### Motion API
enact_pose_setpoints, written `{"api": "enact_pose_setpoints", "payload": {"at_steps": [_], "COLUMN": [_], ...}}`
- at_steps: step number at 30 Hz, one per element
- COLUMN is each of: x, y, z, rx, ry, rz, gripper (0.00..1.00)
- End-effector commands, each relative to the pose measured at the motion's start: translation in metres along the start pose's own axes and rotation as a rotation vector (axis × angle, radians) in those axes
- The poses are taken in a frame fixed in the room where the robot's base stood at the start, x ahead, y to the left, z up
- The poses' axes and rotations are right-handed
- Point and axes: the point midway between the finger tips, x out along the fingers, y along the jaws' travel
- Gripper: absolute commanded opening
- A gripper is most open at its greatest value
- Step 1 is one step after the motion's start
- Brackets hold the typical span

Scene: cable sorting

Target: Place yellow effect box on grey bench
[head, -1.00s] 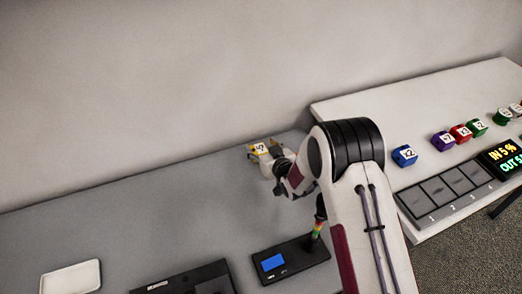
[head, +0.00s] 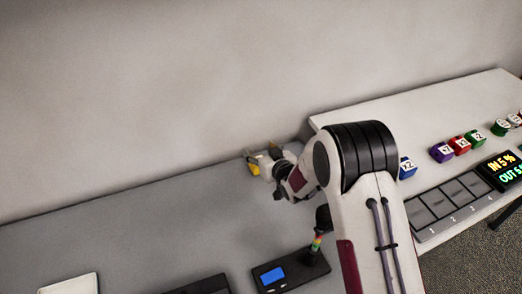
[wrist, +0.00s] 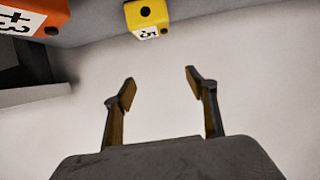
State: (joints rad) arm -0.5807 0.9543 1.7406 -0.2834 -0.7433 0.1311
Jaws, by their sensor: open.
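The yellow effect box (head: 253,169) sits on the grey bench (head: 150,220) near the back wall, partly hidden by my gripper in the head view. In the wrist view the yellow box (wrist: 147,15) is at the top edge, cut off by the frame, with a white label showing a 5. My gripper (wrist: 159,88) is open and empty, its fingers apart from the box. In the head view my gripper (head: 256,157) is at the box, its fingers small and hard to make out.
An orange box (wrist: 30,16) labelled +3 shows at the wrist view's top left. A white table at right carries a blue box (head: 407,168), several coloured boxes and a numbered slot panel (head: 450,200). A blue-screened device (head: 272,275) and a white tray (head: 70,285) stand on the bench.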

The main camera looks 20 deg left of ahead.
Motion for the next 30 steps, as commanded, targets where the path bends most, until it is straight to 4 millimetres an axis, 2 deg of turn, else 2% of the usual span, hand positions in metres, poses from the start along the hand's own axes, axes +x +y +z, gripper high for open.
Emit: {"api": "enact_pose_setpoints", "payload": {"at_steps": [11,17,23,30], "x": [0.0,-0.006,-0.029,-0.075], "y": [0.0,0.009,0.034,0.076], "z": [0.0,-0.008,-0.03,-0.062], "rx": [0.0,0.002,0.01,0.03], "ry": [0.0,-0.007,-0.037,-0.095], "rz": [0.0,0.016,0.064,0.145], "gripper": [0.57,0.57,0.57,0.57]}}
